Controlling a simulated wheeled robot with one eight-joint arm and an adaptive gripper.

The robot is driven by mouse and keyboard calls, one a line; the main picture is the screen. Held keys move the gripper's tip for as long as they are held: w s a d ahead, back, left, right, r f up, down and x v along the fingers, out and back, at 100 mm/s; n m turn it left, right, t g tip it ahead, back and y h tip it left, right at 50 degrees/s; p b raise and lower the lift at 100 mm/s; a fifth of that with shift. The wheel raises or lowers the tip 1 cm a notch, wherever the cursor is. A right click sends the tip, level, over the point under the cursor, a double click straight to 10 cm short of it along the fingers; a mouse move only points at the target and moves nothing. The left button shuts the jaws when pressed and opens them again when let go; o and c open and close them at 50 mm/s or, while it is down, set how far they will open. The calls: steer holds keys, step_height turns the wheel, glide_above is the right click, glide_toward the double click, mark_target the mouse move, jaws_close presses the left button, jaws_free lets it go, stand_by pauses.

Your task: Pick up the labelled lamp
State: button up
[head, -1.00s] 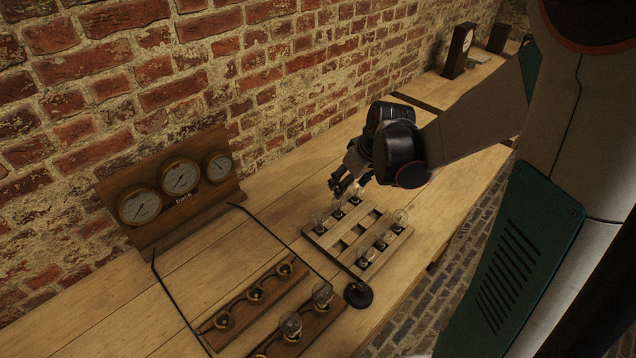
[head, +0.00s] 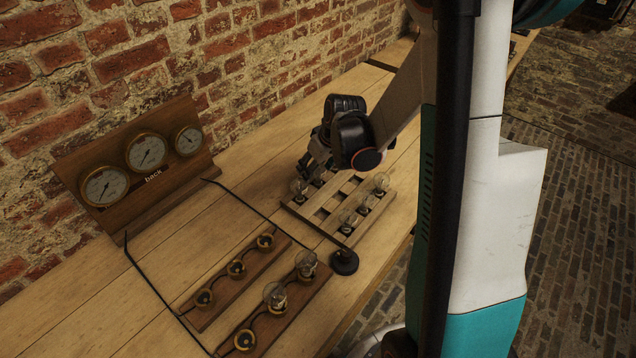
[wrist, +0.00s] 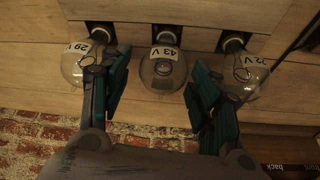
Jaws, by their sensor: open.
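Three clear glass lamps with white voltage labels sit in a row in the wrist view. The middle lamp (wrist: 164,70) reads 43 V, the left lamp (wrist: 86,66) reads 29 V, and the right lamp's label (wrist: 256,66) is partly hidden. My gripper (wrist: 158,98) is open, its fingers on either side of the middle lamp with gaps showing. The left finger overlaps the left lamp in view, and the right finger is near the right lamp. In the head view my gripper (head: 311,170) is over the back row of the slatted rack (head: 312,217), hiding part of that row.
More lamps (head: 349,219) stand in the rack's front row. A black round base (head: 343,262) stands beside the rack. Left of it are a board with two lamps (head: 274,295) and a strip of sockets (head: 236,268). A gauge board (head: 130,165) marked "back" stands by the brick wall.

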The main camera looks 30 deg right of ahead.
steer(key=shift+x, duration=1.15)
steer(key=shift+s+r, duration=0.1)
steer(key=c, duration=1.1)
